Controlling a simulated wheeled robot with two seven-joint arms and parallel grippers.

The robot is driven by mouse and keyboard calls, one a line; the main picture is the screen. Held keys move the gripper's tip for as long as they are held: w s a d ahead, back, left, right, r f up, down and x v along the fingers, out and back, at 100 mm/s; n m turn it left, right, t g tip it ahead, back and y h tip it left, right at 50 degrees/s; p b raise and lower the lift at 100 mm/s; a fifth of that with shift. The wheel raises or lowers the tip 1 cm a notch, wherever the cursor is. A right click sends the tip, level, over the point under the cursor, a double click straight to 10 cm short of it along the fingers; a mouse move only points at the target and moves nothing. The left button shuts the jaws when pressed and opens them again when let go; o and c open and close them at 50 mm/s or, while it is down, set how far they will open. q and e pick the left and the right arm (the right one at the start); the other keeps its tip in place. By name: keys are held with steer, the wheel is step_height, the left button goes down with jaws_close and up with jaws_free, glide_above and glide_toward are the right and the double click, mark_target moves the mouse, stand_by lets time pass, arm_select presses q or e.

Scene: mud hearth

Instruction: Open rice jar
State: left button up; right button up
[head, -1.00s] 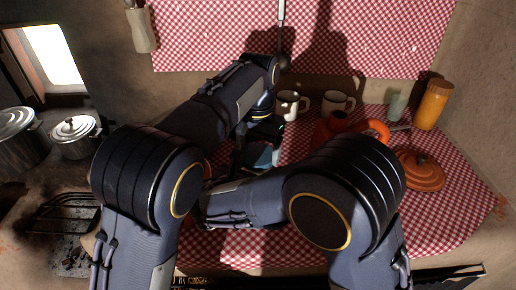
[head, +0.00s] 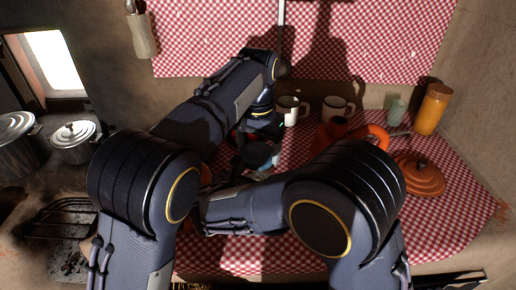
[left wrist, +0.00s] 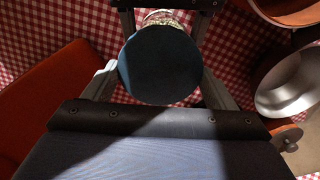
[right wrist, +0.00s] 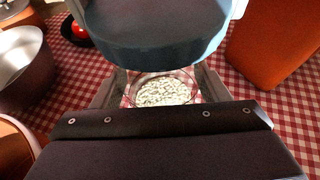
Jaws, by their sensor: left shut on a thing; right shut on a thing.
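The rice jar (right wrist: 163,90) is clear glass with white grains inside; in the right wrist view its mouth shows uncovered. It also shows in the left wrist view (left wrist: 165,18), partly behind the lid. The round blue-grey lid (left wrist: 160,65) is raised apart from the jar; it fills the top of the right wrist view (right wrist: 155,40). My left gripper (left wrist: 160,78) is shut on the lid. My right gripper (right wrist: 160,82) is shut on the jar's sides. In the head view my arms hide the jar and most of my right gripper.
Metal pots (head: 76,142) are at left. A red-orange object (right wrist: 275,40) stands close beside the jar.

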mark_target(258, 152)
arm_select(q)
steer(key=shift+r, duration=2)
arm_select(e)
steer(key=o, duration=1.9)
steer(key=shift+o, duration=0.2)
